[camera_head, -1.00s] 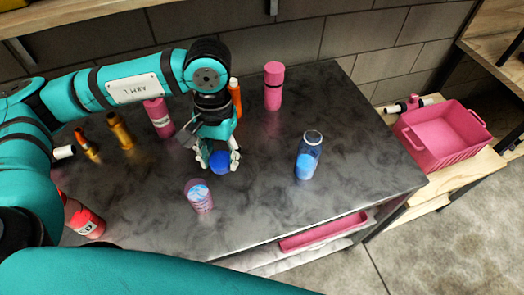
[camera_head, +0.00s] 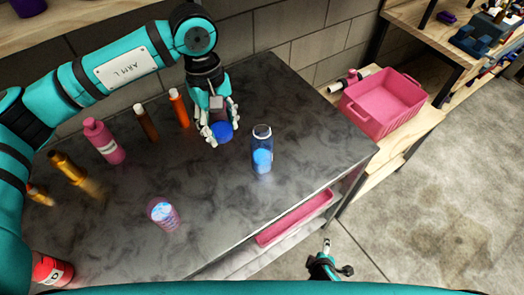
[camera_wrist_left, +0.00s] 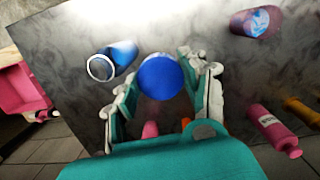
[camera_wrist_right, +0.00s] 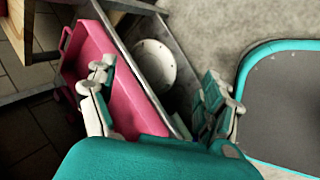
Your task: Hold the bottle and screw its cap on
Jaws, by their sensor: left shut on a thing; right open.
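My left gripper (camera_head: 217,128) is shut on a round blue cap (camera_head: 221,132) and holds it beside the bottle, up and left of it in the head view. The clear blue bottle (camera_head: 262,150) stands upright on the dark table, its round mouth open and blue contents inside. In the left wrist view the cap (camera_wrist_left: 160,77) sits between the fingers, and the bottle (camera_wrist_left: 115,58) is left of them, apart from the gripper. My right gripper (camera_head: 325,255) is open and empty, in front of the table edge; the right wrist view shows its spread fingers (camera_wrist_right: 160,95).
Several other bottles stand on the left, including a pink one (camera_head: 104,141). A patterned cup (camera_head: 163,213) stands near the front. A pink tray (camera_head: 295,217) lies under the tabletop, and a pink bin (camera_head: 383,103) stands on the right shelf. The table's front right is clear.

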